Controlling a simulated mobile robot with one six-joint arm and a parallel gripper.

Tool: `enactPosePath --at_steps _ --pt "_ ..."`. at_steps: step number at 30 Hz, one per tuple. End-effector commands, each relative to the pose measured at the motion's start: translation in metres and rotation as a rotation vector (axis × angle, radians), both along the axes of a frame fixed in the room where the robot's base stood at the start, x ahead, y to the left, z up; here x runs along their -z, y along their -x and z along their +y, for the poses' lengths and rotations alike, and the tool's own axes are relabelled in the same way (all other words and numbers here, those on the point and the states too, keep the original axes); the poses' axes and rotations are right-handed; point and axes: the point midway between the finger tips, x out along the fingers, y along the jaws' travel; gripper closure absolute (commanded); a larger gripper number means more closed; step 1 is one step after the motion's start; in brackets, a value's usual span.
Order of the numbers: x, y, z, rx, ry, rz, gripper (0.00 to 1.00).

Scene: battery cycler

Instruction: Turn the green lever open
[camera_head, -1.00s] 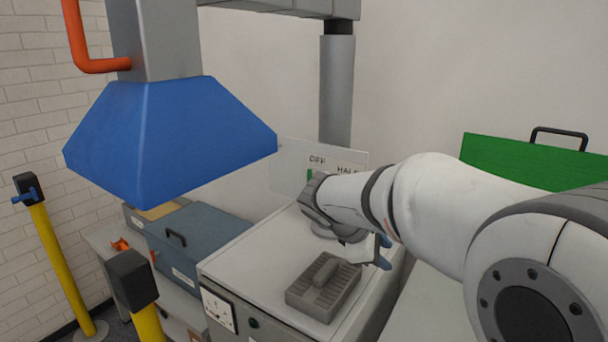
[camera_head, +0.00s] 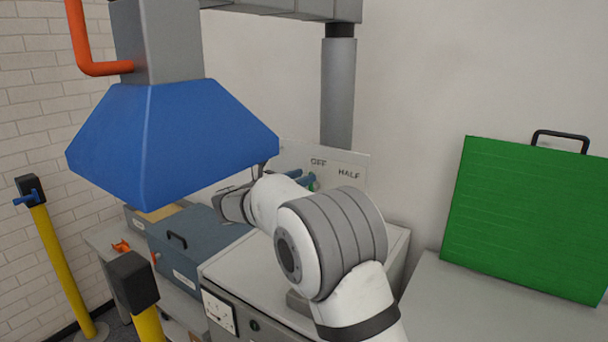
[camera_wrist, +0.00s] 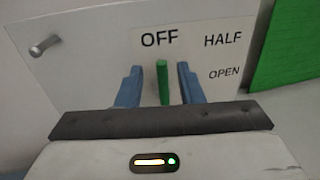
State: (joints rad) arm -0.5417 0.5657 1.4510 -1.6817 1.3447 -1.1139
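The green lever (camera_wrist: 163,83) stands upright right below the word OFF on a white label panel (camera_wrist: 185,55). HALF and OPEN are printed to its right. My gripper (camera_wrist: 158,82) is open, its two blue fingers on either side of the lever in the wrist view. A gap shows between the lever and each finger. How deep the lever sits between the fingers cannot be told. In the head view a small green piece of the lever (camera_head: 311,184) shows beside the blue fingers; my arm hides much of the area.
A blue hood (camera_head: 165,140) hangs close to my wrist on the left. A grey cabinet (camera_head: 245,277) stands below my arm, with a blue box (camera_head: 200,235) to its left. A green panel with a black handle (camera_head: 525,215) stands at the right. A metal peg (camera_wrist: 44,45) sticks out left of the lever.

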Motion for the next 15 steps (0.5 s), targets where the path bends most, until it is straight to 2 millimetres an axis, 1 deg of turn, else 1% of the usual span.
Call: enactPosePath --at_steps 1,6,15 --pt "-0.001 -0.005 -0.006 0.003 0.000 0.000 0.66" --pt "-0.001 -0.015 -0.015 0.001 -0.001 -0.001 0.66" --pt "0.000 -0.016 -0.017 0.001 -0.001 -0.001 0.67"
